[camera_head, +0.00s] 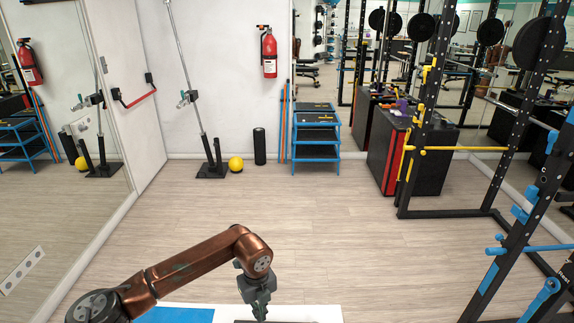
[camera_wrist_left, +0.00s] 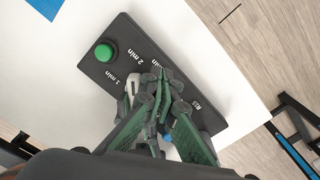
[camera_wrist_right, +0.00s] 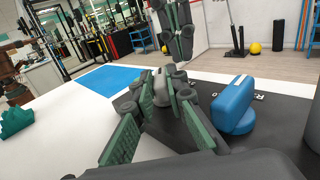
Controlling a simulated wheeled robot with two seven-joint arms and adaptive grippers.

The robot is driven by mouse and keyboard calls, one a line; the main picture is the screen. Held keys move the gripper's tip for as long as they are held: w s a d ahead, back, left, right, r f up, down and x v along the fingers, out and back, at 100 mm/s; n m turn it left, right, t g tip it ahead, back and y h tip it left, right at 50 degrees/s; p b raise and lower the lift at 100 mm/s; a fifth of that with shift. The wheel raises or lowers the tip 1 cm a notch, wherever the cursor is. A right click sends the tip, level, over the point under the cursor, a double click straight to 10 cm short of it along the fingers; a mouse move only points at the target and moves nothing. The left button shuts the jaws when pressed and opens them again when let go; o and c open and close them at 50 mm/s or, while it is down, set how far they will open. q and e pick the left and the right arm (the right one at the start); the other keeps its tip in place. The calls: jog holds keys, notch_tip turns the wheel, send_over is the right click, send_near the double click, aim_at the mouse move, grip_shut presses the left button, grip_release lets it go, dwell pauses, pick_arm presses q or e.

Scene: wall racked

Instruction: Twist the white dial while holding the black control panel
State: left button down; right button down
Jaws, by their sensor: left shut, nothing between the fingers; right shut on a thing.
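The black control panel (camera_wrist_left: 205,105) lies on a white table, with a green button (camera_wrist_left: 104,52) and time markings in the left wrist view. My left gripper (camera_wrist_left: 163,78) is shut and empty over the panel; it also shows in the head view (camera_head: 261,310). In the right wrist view it hangs just beyond my right gripper (camera_wrist_right: 162,82). My right gripper is shut on a pale grey-white knob that looks like the white dial (camera_wrist_right: 161,90), mostly hidden by the fingers. A blue knob (camera_wrist_right: 235,102) stands on the panel to its right.
The white table (camera_wrist_right: 60,135) carries a blue mat (camera_wrist_right: 107,78) and a green object (camera_wrist_right: 15,121). A rack (camera_head: 425,130) stands at the right; the floor (camera_head: 300,220) beyond the table is clear.

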pick_arm(q)
notch_tip(320, 180, up, 5)
jog(key=shift+r, duration=0.1)
dwell(0.3)
jog(key=shift+a, duration=0.15)
jog(key=shift+s+a+f, duration=0.4)
jog(key=shift+a+f, duration=0.1)
jog(key=shift+f, duration=0.5)
jog(key=shift+s+a+f, duration=0.35)
jog(key=shift+a+f, duration=0.2)
jog(key=shift+f, duration=0.5)
jog(key=shift+s+a+f, duration=0.4)
jog(key=shift+a+f, duration=0.1)
jog(key=shift+f, duration=0.5)
jog(key=shift+s+d, duration=0.25)
jog(key=shift+d, duration=0.1)
jog(key=shift+w+d, duration=0.15)
jog(key=shift+d, duration=0.05)
